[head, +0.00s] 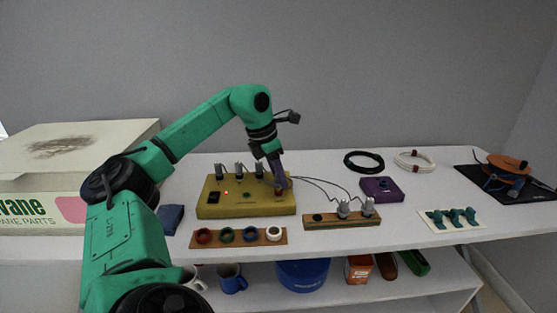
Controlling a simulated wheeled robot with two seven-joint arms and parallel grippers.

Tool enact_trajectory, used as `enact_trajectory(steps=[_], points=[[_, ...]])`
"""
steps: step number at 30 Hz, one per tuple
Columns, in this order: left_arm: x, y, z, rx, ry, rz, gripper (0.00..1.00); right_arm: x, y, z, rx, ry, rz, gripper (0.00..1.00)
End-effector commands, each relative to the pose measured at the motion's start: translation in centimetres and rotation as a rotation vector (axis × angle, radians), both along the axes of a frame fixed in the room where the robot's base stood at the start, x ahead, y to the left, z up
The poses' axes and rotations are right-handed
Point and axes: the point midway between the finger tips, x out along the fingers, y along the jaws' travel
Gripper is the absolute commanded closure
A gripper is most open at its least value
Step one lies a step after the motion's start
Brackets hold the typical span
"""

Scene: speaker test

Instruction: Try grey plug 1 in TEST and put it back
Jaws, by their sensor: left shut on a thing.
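A yellow box (245,211) stands mid-table with several grey plugs (219,171) upright along its back edge and a dark square at its front left. My left gripper (281,187) reaches down at the box's right end, shut on a grey plug that its fingers mostly hide. I cannot tell whether that plug is seated in a socket. A wooden block (345,222) to the right holds two grey plugs (343,208) and has a bare dark spot at its left end. Thin dark leads run from near the gripper toward this block. I cannot read a TEST label. My right gripper is out of view.
A wooden strip with coloured rings (252,238) lies in front of the box. A purple box (382,189), a black cable coil (364,161) and a card with teal pieces (450,222) lie to the right. A big carton (70,160) stands left.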

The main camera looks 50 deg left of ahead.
Motion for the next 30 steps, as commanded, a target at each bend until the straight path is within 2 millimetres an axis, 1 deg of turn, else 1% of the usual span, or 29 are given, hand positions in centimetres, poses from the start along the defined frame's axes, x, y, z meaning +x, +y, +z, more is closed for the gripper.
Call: enact_trajectory(steps=[12, 13, 15, 24, 30], points=[[0.0, 0.0, -1.0, 0.001, 0.004, 0.0, 1.0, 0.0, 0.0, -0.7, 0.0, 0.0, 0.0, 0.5], [0.0, 0.0, -0.9, 0.001, 0.004, 0.0, 0.5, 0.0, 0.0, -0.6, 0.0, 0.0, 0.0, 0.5], [0.0, 0.0, -0.9, 0.001, 0.004, 0.0, 0.26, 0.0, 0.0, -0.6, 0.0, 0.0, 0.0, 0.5], [0.0, 0.0, -0.8, 0.001, 0.003, 0.0, 0.26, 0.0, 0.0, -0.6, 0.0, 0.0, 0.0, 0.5], [0.0, 0.0, -0.8, 0.0, 0.002, 0.0, 0.26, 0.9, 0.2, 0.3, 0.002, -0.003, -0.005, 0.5]])
